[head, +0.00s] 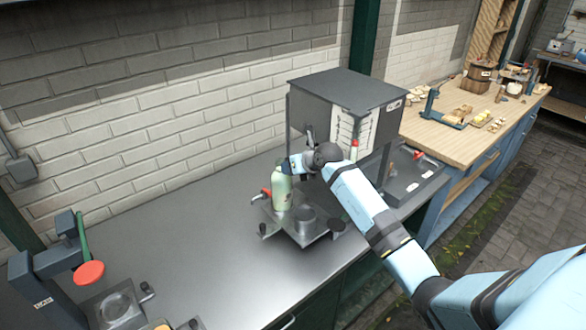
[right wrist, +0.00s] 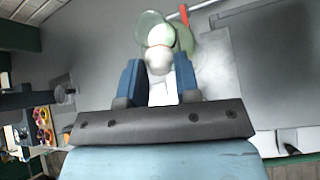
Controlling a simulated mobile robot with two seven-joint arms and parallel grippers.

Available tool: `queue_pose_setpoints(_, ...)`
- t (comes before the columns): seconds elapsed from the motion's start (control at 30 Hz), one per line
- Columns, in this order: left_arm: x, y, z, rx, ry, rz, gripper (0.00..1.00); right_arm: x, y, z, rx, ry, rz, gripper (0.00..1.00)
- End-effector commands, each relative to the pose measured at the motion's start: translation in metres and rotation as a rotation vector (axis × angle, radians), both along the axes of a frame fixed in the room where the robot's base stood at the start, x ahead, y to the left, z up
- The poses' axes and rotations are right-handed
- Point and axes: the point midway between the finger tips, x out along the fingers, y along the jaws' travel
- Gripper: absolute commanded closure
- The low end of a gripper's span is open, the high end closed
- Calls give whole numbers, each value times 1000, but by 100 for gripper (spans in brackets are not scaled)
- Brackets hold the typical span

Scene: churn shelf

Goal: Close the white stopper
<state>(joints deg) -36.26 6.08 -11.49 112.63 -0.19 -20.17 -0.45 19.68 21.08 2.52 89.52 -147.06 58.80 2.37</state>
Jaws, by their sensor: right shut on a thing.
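A pale green bottle (head: 281,190) stands upright on a metal stand (head: 318,236) on the grey bench. In the right wrist view, the two blue fingers of my right gripper (right wrist: 159,72) stand on either side of a rounded white stopper (right wrist: 159,62). The gripper is shut on the stopper. The green bottle (right wrist: 152,20) shows just beyond it. Whether the stopper sits fully in the bottle's neck cannot be told. My left gripper is not in view.
A dark box-shaped cabinet (head: 345,88) stands close behind my right arm. A red-handled lever (head: 262,194) is beside the bottle. A dark device with a red disc (head: 89,273) is at the left front. The bench between is clear.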

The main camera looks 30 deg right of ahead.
Motion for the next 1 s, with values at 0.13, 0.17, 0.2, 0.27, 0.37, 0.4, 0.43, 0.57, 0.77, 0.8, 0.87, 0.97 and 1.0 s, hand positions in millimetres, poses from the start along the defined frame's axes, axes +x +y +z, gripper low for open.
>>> queue_pose_setpoints(0.13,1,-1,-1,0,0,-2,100,6,-2,8,-22,137,0,94)
queue_pose_setpoints(0.17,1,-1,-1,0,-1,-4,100,7,-2,10,-25,165,0,94)
queue_pose_setpoints(0.2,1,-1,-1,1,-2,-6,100,8,-2,12,-28,203,-1,94)
queue_pose_setpoints(0.27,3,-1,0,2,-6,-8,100,10,-2,15,-35,260,-2,94)
queue_pose_setpoints(0.37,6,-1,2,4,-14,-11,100,14,-1,18,-44,355,-2,94)
queue_pose_setpoints(0.4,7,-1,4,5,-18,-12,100,16,-1,19,-47,393,-3,94)
queue_pose_setpoints(0.43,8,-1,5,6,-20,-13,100,17,-1,21,-51,421,-3,94)
queue_pose_setpoints(0.57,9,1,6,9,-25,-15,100,23,0,25,-63,544,-3,94)
queue_pose_setpoints(0.77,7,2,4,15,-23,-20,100,33,2,29,-82,733,-3,94)
queue_pose_setpoints(0.8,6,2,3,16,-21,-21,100,35,3,29,-84,769,-3,94)
queue_pose_setpoints(0.87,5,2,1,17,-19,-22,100,38,3,30,-90,822,-2,94)
queue_pose_setpoints(0.97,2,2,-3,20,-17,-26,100,43,4,30,-98,905,-3,94)
queue_pose_setpoints(1.0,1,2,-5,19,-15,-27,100,44,4,30,-101,936,-3,94)
